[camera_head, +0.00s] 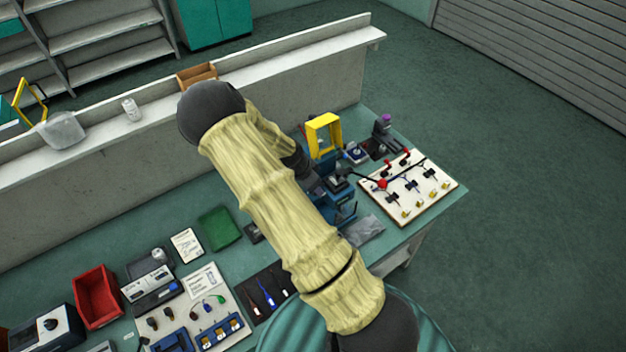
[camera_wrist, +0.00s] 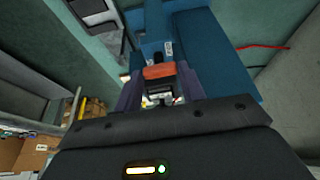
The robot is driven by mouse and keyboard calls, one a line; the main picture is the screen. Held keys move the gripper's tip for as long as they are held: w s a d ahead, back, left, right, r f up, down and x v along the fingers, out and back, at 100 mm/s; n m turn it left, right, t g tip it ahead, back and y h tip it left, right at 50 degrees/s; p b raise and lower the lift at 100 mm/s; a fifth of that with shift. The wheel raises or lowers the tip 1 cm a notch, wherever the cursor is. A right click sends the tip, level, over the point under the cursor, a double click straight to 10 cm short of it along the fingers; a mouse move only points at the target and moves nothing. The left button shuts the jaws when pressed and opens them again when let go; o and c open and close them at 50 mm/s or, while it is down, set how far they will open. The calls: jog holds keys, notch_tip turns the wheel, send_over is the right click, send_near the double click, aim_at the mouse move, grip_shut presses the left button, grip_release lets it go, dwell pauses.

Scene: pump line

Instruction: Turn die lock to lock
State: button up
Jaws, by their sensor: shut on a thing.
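The blue bench press (camera_head: 346,212) stands on the green bench right of my sleeved arm, which hides part of it. Its blue body (camera_wrist: 210,50) fills the upper middle of the wrist view. My gripper (camera_wrist: 160,90) points at the press, its two dark fingers shut on a small orange-red piece (camera_wrist: 158,72), which looks like the die lock. Its lower part and whether it is turned to lock cannot be made out. In the head view my arm and the press hide the fingertips.
A black lever with a red ball (camera_head: 382,184) sticks out right of the press, over a white board (camera_head: 425,200) with small parts. A yellow frame (camera_head: 323,135) stands behind.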

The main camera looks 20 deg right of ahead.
jog(key=shift+w+m, duration=0.1)
jog(key=shift+m, duration=0.2)
jog(key=o, duration=0.7)
jog(key=shift+a+r, duration=0.1)
jog(key=b+v, duration=0.2)
jog(key=v, duration=1.5)
jog(key=shift+b, duration=0.35)
jog(key=shift+w, duration=0.1)
